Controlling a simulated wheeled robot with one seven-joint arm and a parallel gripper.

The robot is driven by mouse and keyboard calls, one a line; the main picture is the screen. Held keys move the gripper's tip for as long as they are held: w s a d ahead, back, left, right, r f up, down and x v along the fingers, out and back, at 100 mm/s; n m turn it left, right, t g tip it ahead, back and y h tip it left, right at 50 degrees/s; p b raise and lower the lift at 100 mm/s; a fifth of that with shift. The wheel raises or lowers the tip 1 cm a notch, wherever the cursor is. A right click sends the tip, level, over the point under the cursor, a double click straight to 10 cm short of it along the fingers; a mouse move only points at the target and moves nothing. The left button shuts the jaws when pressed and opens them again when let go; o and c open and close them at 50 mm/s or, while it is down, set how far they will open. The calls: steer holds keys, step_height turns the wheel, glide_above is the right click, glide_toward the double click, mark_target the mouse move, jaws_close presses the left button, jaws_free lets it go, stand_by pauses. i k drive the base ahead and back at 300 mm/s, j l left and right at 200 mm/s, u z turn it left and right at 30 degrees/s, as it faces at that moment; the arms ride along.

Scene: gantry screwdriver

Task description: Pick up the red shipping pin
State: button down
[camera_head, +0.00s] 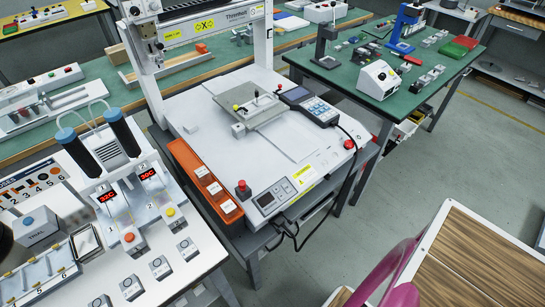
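I cannot make out a red shipping pin for certain. The gantry machine (205,95) stands in the middle, with a metal fixture plate (262,117) on its white bed. Small knobs and posts stand on the plate, one of them yellow (236,107), but they are too small to tell apart. The clear red parts on the machine are a mushroom button (242,189) at its front left and a round button (348,144) at its right. My gripper is not in view.
An orange tray with labelled compartments (207,187) lies along the machine's left edge. A handheld controller (313,106) sits on the bed with a cable. A two-tube dispensing station (117,165) stands left. A green bench (345,77) is behind right. Open floor (420,170) lies right.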

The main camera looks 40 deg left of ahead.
mark_target(242, 183)
steer(key=j+u, duration=0.1)
steer(key=u, duration=2.25)
steer(key=k+j, duration=0.05)
steer(key=j, duration=0.05)
